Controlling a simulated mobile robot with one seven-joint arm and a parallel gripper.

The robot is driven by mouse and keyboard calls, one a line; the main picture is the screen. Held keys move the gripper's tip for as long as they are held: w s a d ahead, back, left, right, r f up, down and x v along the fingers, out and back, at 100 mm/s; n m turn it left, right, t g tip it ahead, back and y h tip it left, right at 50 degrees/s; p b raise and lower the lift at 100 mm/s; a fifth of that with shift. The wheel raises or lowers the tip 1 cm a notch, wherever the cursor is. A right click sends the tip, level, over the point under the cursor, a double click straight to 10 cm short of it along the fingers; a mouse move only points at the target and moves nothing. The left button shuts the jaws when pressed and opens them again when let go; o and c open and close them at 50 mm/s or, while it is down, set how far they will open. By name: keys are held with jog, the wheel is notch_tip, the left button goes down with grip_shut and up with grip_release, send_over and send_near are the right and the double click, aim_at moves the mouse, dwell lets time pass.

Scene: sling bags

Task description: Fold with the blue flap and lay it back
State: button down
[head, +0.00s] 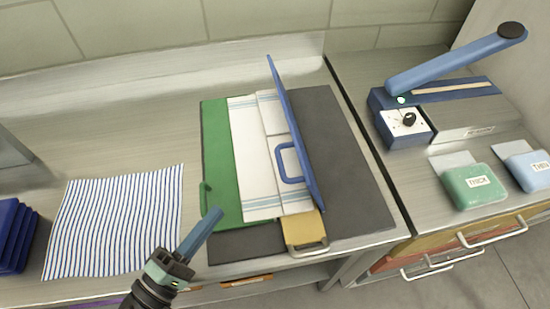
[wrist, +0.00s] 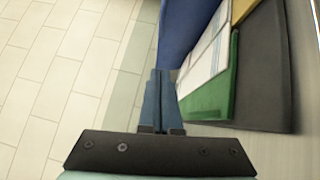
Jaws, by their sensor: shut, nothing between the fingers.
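The blue flap (head: 296,125) stands raised, nearly upright, along the right side of the folded white cloth (head: 243,150). Its blue loop handle (head: 280,163) sticks out to the left over the cloth. In the wrist view the blue flap (wrist: 185,30) rises at the top beside the cloth (wrist: 207,58). The green flap (head: 217,155) lies flat at the left, partly under the cloth. A yellow flap (head: 301,228) with a metal handle lies flat at the front. My gripper (head: 217,212) is shut and empty, at the green flap's front left corner, apart from the blue flap.
A dark grey board (head: 350,150) lies under the flaps. A striped cloth (head: 120,220) lies flat at left, with blue folded stacks (head: 15,235) beyond. A blue-armed sealer (head: 405,125) and green and light-blue packs stand on the right counter. Bare steel lies behind the striped cloth.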

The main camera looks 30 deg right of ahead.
jog(key=w+d+r+p, duration=0.1)
jog(key=w+d+p, duration=0.2)
jog(key=d, duration=0.9)
jog(key=shift+r+p, duration=0.4)
jog(key=shift+p, duration=0.1)
jog(key=shift+w+r, duration=0.1)
